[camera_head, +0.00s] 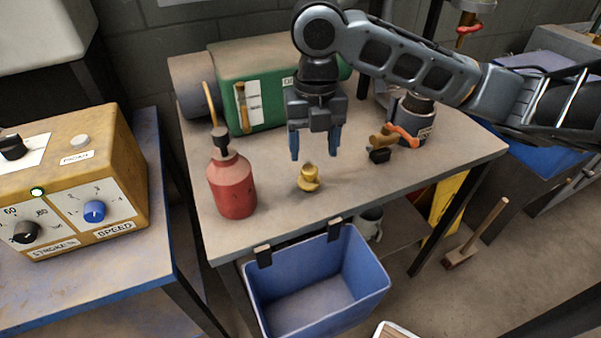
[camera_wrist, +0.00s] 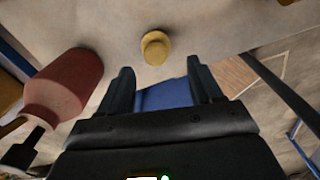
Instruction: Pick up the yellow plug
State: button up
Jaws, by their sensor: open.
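The yellow plug (camera_head: 308,179) stands on the grey workbench top (camera_head: 345,215), near its front edge. It is a small, brassy yellow piece with a round body and a narrower top. My gripper (camera_head: 315,155) is open and empty, pointing down above and slightly behind the plug, apart from it. In the wrist view the plug (camera_wrist: 155,45) shows beyond the fingertips, roughly in line with the gap between the two fingers (camera_wrist: 160,82). Nothing hides the plug in either view.
A red bottle (camera_head: 232,185) stands left of the plug; it also shows in the wrist view (camera_wrist: 65,85). A brass valve with an orange handle (camera_head: 390,137) is at right. A blue bin (camera_head: 315,280) hangs at the front edge.

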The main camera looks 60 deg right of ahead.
aim_at(310, 170)
jog(key=shift+w+a+f, duration=0.1)
jog(key=shift+a+f, duration=0.05)
jog(key=shift+f, duration=1.45)
jog(key=shift+w+a+f, duration=0.1)
jog(key=shift+f, duration=1.45)
jog(key=shift+c, duration=0.5)
jog(key=c, duration=1)
